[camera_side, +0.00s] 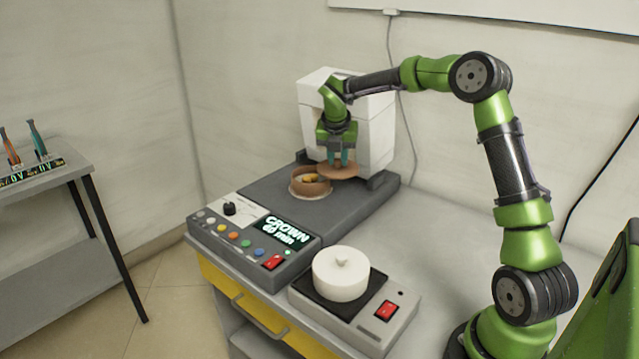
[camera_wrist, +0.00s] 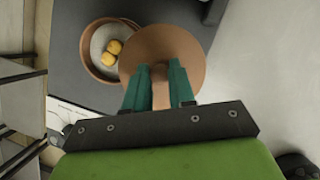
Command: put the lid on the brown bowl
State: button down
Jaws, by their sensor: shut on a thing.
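The brown bowl (camera_side: 298,184) sits on the dark platform of the machine in the side view, with small yellow pieces inside. It also shows in the wrist view (camera_wrist: 89,62), open at the top, with its contents visible. My gripper (camera_side: 341,161) is shut on the knob of the round brown lid (camera_side: 346,172). In the wrist view my green fingertips (camera_wrist: 160,85) pinch the knob, and the lid (camera_wrist: 165,47) extends beyond them. The lid is held to the right of the bowl, overlapping its right edge in both views. Whether they touch cannot be told.
A white machine block (camera_side: 374,130) stands close behind the lid. The control panel (camera_side: 252,240) with knobs and buttons is in front of the platform. A white lidded pot (camera_side: 340,276) stands on a hot plate (camera_side: 395,325). The platform between bowl and panel is clear.

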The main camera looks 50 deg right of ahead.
jog(key=w+r+n+t+y, duration=0.1)
jog(key=w+n, duration=0.4)
jog(key=w, duration=0.4)
jog(key=shift+a+f, duration=0.15)
jog(key=shift+f, duration=1)
jog(key=shift+a+f, duration=0.1)
jog(key=shift+f, duration=1.05)
jog(key=shift+s+f, duration=0.1)
jog(key=shift+f, duration=0.25)
jog(key=shift+c, duration=2)
grip_release()
notch_tip(320, 180, up, 7)
